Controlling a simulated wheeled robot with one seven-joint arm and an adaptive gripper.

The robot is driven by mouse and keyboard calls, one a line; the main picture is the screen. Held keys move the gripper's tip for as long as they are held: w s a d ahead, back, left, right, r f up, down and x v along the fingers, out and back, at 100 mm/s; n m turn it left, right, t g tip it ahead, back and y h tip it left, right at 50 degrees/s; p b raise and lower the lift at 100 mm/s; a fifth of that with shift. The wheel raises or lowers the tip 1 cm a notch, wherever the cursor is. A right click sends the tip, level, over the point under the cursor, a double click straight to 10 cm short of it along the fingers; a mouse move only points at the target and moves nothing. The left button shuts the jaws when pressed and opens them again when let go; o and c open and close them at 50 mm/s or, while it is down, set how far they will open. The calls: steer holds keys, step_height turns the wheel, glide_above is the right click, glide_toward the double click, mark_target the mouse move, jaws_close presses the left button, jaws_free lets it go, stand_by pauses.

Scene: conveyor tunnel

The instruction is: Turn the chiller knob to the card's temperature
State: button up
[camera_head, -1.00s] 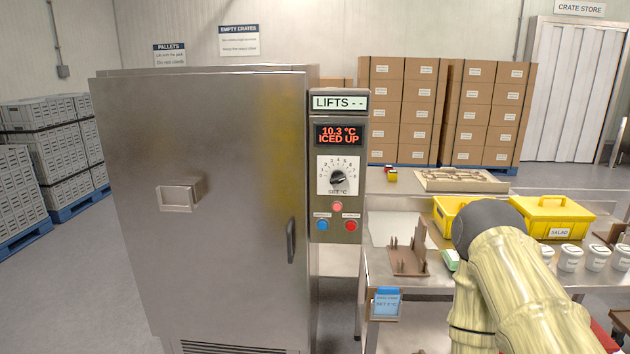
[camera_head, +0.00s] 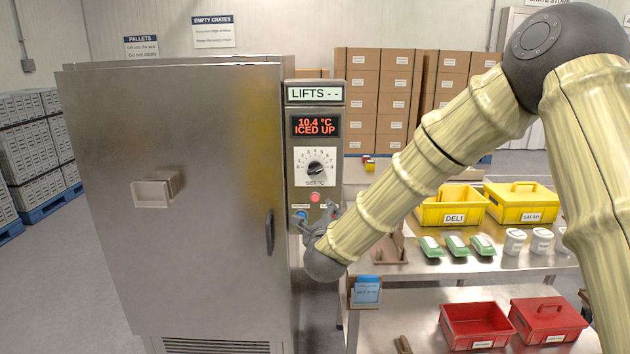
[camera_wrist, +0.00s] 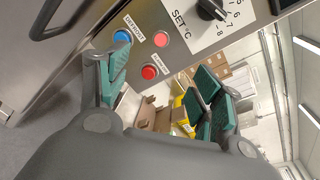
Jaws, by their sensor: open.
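The chiller (camera_head: 180,200) is a tall steel cabinet with a control panel on its right edge. Its black knob (camera_head: 315,168) sits on a white numbered dial marked SET °C; the knob also shows at the top of the wrist view (camera_wrist: 211,9). The display (camera_head: 316,126) reads 10.4 °C ICED UP. The blue card (camera_head: 367,290) hangs at the table's front corner; its text is too small to read surely. My gripper (camera_head: 318,216) is open and empty, at the panel's lower part below the knob. In the wrist view its green-padded fingers (camera_wrist: 165,90) are spread apart.
A blue button (camera_wrist: 122,37), a red button (camera_wrist: 149,72) and a pink-red lamp or button (camera_wrist: 161,39) are near my fingers. The steel table (camera_head: 480,262) at right holds yellow bins, green packs and white tubs. Red bins (camera_head: 475,325) sit below.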

mark_target(315, 171)
step_height(315, 171, up, 9)
steer(key=w+a+m+t, duration=0.1)
steer(key=w+m, duration=0.1)
steer(key=m, duration=0.2)
steer(key=shift+h, duration=0.3)
steer(key=w+p, duration=0.4)
steer(key=w, duration=0.5)
steer(key=shift+a, duration=0.2)
steer(key=shift+w+f, duration=0.1)
steer(key=shift+w, duration=0.6)
steer(key=c, duration=1)
steer(key=shift+c, duration=0.2)
